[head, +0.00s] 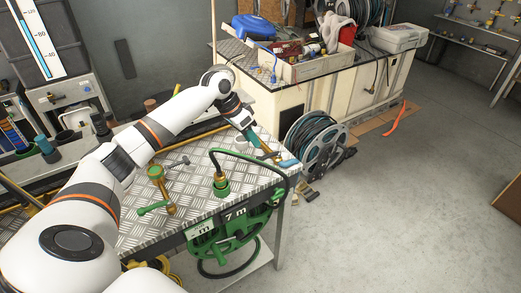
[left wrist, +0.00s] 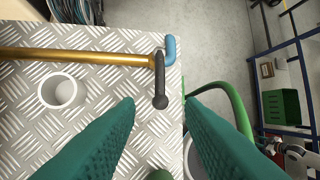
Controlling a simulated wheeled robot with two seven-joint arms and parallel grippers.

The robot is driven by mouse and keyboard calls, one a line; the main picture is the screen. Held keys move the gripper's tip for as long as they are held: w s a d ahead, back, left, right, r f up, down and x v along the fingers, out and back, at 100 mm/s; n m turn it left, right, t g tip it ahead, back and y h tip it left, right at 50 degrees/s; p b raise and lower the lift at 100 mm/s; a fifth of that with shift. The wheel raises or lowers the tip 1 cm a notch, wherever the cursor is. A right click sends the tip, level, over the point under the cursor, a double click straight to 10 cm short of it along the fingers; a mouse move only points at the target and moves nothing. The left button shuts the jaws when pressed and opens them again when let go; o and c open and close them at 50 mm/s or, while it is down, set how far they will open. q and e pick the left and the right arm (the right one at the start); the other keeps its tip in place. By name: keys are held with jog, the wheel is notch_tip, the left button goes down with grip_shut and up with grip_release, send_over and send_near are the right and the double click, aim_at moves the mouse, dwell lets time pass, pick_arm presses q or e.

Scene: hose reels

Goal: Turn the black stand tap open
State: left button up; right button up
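The black stand tap shows best in the left wrist view: a black lever (left wrist: 159,82) at the end of a long brass pipe (left wrist: 80,55), with a blue spout (left wrist: 170,48) beside it. The lever's tip lies in line with the gap between my left gripper's teal fingers (left wrist: 160,102), just ahead of the fingertips. The fingers are apart, and nothing is clearly held. In the head view, my left gripper (head: 262,146) reaches down over the bench's far right corner, near the blue spout (head: 288,163). It largely hides the black lever there. My right gripper is not in view.
The tread-plate bench (head: 190,192) also carries a brass tap with a green lever (head: 153,208) and a green hose fitting (head: 221,186). A dark hose arches from it to a green reel (head: 235,238). A grey hose reel (head: 318,142) stands on the floor beyond.

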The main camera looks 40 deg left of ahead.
aim_at(269, 156)
pick_arm(q)
jog(key=p+x, duration=0.1)
jog(key=x, duration=0.6)
jog(key=shift+f, duration=0.15)
grip_shut()
